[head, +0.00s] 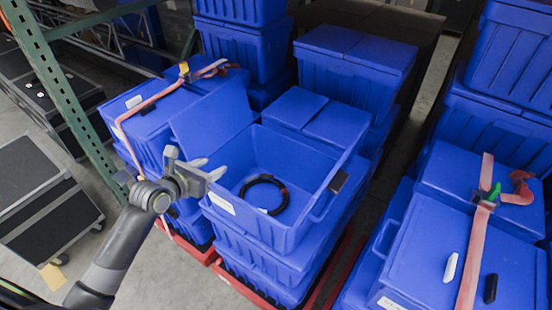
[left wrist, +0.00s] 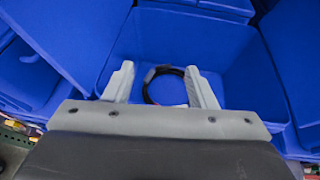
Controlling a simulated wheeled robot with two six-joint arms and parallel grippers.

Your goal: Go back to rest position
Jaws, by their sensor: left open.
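My left gripper (head: 208,173) is open and empty at the left rim of an open blue tote (head: 290,152). Its two grey fingers (left wrist: 160,88) also show in the left wrist view, apart, with the tote beyond them. A black cable ring (head: 264,195) lies on the floor of the open tote, with small orange-red marks on it. The ring also shows between the fingers in the left wrist view (left wrist: 150,88), apart from them. My right gripper is in neither view.
Closed blue totes stand at the back (head: 355,62). A strapped tote stack (head: 480,215) is at the right, with a red strap. A green rack post (head: 66,95) rises at the left. Bare floor shows between stacks.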

